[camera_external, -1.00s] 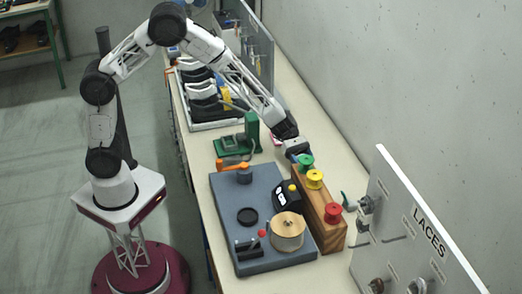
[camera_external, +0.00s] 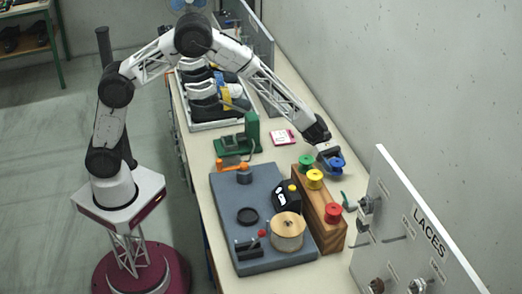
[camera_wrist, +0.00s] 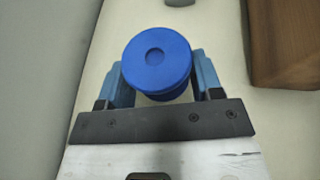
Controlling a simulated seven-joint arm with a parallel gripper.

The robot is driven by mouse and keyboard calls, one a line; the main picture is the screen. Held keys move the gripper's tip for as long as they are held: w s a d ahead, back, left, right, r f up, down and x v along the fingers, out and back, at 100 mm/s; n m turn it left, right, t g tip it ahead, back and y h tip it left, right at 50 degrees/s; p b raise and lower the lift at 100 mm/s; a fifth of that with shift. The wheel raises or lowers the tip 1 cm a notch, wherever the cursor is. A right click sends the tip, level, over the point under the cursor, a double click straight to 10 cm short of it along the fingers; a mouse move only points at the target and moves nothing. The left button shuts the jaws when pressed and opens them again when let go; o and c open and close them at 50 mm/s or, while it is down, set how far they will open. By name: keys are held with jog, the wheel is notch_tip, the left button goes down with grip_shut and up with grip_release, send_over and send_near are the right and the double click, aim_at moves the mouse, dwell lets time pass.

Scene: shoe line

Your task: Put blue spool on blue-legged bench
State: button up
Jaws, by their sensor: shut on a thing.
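The blue spool (camera_external: 337,167) is held in my gripper (camera_external: 329,155), just behind the wooden rack's far end and toward the wall. In the wrist view the blue spool (camera_wrist: 157,62) sits between the two blue fingers of my gripper (camera_wrist: 162,82), its round top facing the camera. The fingers are shut on it from both sides. I cannot make out a blue-legged bench for certain in either view.
The wooden rack (camera_external: 330,233) holds green (camera_external: 306,161), yellow (camera_external: 315,179) and red (camera_external: 333,212) spools. A grey board (camera_external: 280,265) with fixtures lies left of it. A white LACES panel (camera_external: 410,225) stands at right. A pink-and-white card (camera_external: 284,137) lies behind.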

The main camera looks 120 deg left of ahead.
aim_at(339, 177)
jog(key=shift+w+a+f, duration=0.1)
jog(key=shift+w+a, duration=0.2)
jog(key=shift+w, duration=0.3)
jog(key=shift+w+a, duration=0.25)
jog(key=shift+w, duration=0.3)
jog(key=shift+f, duration=1.75)
jog(key=shift+f, duration=0.15)
jog(key=o, duration=0.9)
jog(key=shift+s+a+r, duration=0.15)
jog(key=shift+s+r, duration=0.05)
jog(key=shift+r, duration=0.05)
jog(key=v, duration=1.1)
jog(key=shift+s+a, duration=0.15)
jog(key=shift+s, duration=0.05)
